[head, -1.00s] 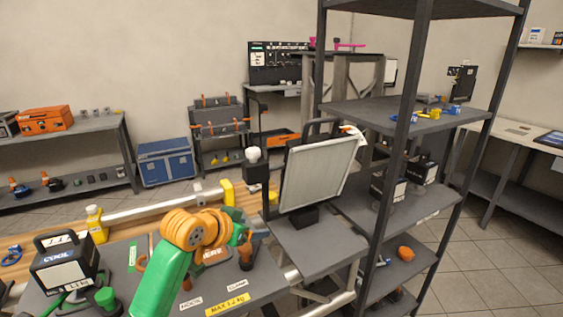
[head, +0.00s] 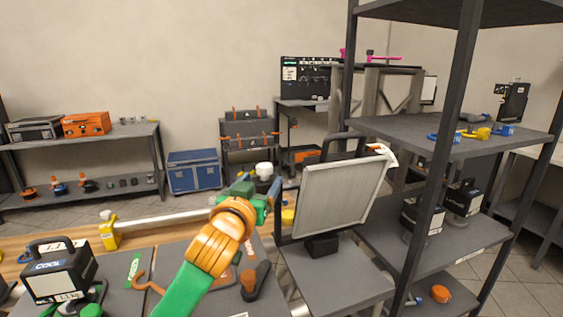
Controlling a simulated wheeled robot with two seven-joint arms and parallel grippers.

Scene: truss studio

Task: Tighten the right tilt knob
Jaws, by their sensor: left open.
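A lamp panel (head: 335,197) with a pale, ribbed face and a dark frame stands on a grey table at the centre right. My right gripper is out of view.
A dark shelf rack (head: 440,150) stands close on the right. A black COOL case (head: 58,280) and a yellow bottle (head: 109,232) are at left. Floor is free before the blue chest (head: 193,172).

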